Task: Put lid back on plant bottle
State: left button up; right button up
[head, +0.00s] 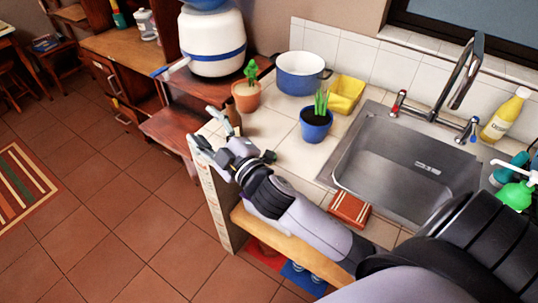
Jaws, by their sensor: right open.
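A small brown bottle (232,112) stands at the left end of the tiled counter, near a potted cactus. Its lower part is close behind my right gripper, and whether they touch is unclear. I cannot make out a separate lid. My right gripper (203,127) is open, its fingers spread at the counter's left edge, left of and nearer than the bottle. I see nothing held between the fingers. My left gripper is not in view.
The cactus in a terracotta pot (246,93), a blue pot with a green plant (316,125), a blue-white cooking pot (299,80) and a yellow container (346,94) stand on the counter. The sink (405,160) is right. Tiled floor lies open at left.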

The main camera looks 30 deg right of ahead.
jog(key=s+a+r+n+g+y, duration=0.2)
jog(key=a+r+n+g+y, duration=0.45)
jog(key=n, duration=0.65)
jog(key=s+a+r+n+g+y, duration=0.1)
jog(key=a+r+n+g+y, duration=0.3)
jog(key=a+n+y, duration=0.55)
jog(key=d+f+n+g+h, duration=0.7)
jog(key=d+f+n+h, duration=0.3)
jog(key=n, duration=0.3)
jog(key=d+r+m+g+h, duration=0.1)
jog(key=d+h, duration=0.7)
jog(key=d, duration=1.3)
jog(key=shift+w+d+r+h, duration=0.2)
jog(key=shift+w+h, duration=0.1)
jog(key=shift+w, duration=0.05)
